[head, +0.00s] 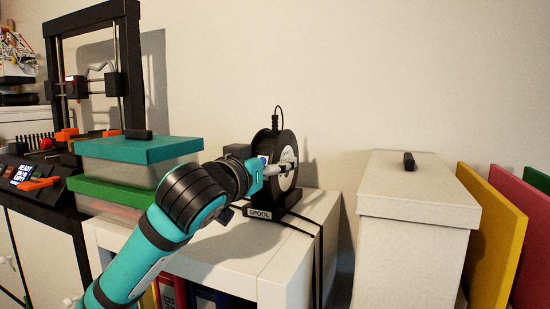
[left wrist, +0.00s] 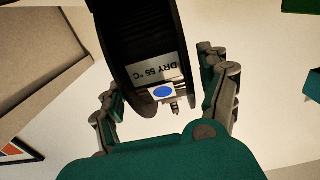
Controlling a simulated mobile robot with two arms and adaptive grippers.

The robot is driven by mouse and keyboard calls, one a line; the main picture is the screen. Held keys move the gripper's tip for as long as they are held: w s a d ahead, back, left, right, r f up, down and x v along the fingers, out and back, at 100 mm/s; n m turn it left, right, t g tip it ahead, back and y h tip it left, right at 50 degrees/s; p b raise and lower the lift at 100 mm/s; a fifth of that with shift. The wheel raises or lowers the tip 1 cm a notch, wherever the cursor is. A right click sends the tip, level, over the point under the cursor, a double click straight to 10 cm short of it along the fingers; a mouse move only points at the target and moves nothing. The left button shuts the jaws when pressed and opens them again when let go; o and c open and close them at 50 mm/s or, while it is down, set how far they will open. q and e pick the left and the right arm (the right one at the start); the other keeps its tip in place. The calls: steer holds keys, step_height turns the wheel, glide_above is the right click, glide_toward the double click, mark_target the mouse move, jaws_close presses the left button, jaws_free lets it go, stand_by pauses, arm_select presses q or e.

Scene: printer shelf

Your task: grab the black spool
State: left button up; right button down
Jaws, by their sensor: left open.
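The black spool (head: 284,142) stands upright on a small black base marked "SPOOL" (head: 261,213), on top of the white shelf (head: 225,255). A thin cable rises from its top. My left gripper (head: 284,168) is at the spool, with a grey finger across its side face. In the left wrist view the spool (left wrist: 140,40) lies between the two open fingers (left wrist: 158,65), and an upside-down "DRY 55 °C" label (left wrist: 160,70) shows on it. Whether the fingers touch it I cannot tell. My right gripper is not in view.
Two clear boxes with a teal lid (head: 140,149) and a green lid (head: 105,192) are stacked left of the spool, beside a 3D printer (head: 130,65). A white lidded box (head: 412,235) and coloured panels (head: 495,240) stand right, past a gap.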

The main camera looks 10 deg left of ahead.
arm_select(q)
steer(key=shift+w+r+p, duration=0.1)
steer(key=shift+w+p, duration=0.4)
steer(key=shift+w, duration=0.75)
steer(key=shift+w+d, duration=0.15)
steer(key=shift+w, duration=0.15)
steer(key=shift+s, duration=0.1)
steer(key=c, duration=1.5)
